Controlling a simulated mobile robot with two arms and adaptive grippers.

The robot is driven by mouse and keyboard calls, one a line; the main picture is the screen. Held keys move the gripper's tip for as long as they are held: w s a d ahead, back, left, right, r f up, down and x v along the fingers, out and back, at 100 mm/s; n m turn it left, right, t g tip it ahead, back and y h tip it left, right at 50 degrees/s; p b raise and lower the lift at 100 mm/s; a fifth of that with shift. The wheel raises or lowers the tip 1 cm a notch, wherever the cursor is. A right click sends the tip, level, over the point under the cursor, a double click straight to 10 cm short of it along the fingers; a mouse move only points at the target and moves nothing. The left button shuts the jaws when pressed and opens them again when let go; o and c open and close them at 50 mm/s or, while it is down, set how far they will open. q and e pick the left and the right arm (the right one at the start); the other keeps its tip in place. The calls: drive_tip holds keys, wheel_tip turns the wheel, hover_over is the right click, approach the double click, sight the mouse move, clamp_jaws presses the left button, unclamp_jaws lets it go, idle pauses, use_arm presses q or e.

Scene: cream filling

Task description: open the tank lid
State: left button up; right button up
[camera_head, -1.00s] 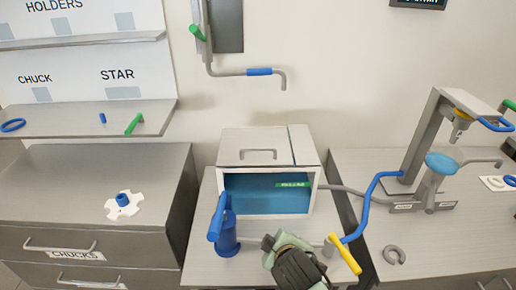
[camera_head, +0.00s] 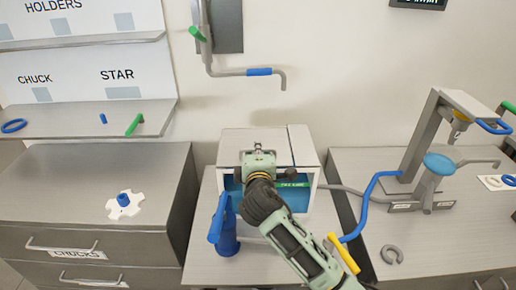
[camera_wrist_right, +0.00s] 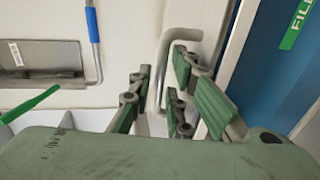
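The tank (camera_head: 308,200) is a box with a blue front and a green label, standing on the middle table. Its grey lid (camera_head: 238,138) lies closed on top. My right gripper (camera_head: 258,149) is over the lid and hides the lid handle in the head view. In the right wrist view, the bent grey handle (camera_wrist_right: 165,65) stands between the green-padded fingers of my right gripper (camera_wrist_right: 165,95). The fingers are apart, with gaps to the handle. My left gripper is not in view.
A blue pump-like tool (camera_head: 224,230) stands in front of the tank at left. A grey crank pipe with a blue sleeve (camera_head: 259,71) sticks out from the wall above the tank.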

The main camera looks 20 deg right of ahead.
drive_tip(key=shift+w+d+f, duration=0.1)
drive_tip(key=shift+w+d, duration=0.1)
drive_tip(key=shift+w, duration=0.4)
drive_tip(key=shift+c, duration=0.5)
clamp_jaws()
